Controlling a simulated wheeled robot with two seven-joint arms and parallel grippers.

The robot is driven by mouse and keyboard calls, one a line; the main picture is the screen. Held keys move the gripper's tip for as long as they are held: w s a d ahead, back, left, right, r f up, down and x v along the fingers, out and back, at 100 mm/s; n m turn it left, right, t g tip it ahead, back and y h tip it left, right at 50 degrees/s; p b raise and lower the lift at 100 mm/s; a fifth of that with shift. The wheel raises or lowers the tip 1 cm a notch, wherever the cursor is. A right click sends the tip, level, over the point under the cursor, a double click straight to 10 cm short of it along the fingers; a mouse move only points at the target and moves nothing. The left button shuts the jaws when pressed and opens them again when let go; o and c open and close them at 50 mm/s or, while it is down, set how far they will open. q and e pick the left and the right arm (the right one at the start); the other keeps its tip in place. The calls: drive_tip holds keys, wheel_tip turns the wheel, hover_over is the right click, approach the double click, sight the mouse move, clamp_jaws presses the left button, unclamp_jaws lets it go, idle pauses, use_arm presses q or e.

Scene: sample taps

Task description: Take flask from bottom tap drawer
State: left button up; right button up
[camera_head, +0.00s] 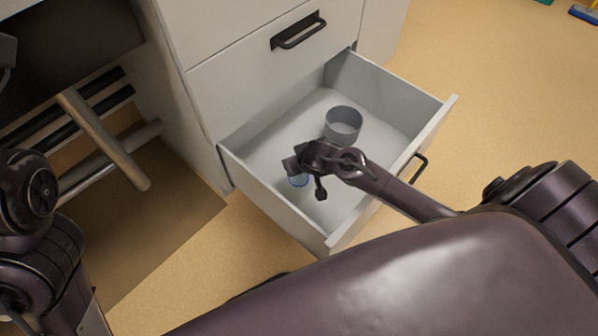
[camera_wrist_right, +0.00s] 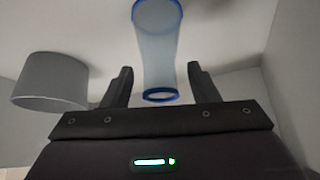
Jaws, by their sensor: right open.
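The bottom drawer (camera_head: 260,205) is pulled open. The flask (camera_wrist_right: 158,50) is translucent pale blue with darker blue rims. In the right wrist view it lies in the gap between my right gripper's fingers (camera_wrist_right: 160,72) and reaches beyond their tips, with space on both sides. In the head view only a bluish bit of the flask (camera_head: 299,181) shows, the rest hidden by my right gripper (camera_head: 305,176). That gripper is open, reaching into the drawer's near left part. My left arm shows at the left edge, but its gripper is out of view.
A grey round cup (camera_head: 343,125) stands in the drawer behind my right gripper, and also shows in the wrist view (camera_wrist_right: 50,82). The drawer walls surround the gripper. A closed drawer with a black handle (camera_head: 298,31) is above. Open floor (camera_head: 500,100) lies to the right.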

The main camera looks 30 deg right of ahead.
clamp_jaws()
drive_tip(key=shift+r, duration=0.1)
idle(0.3)
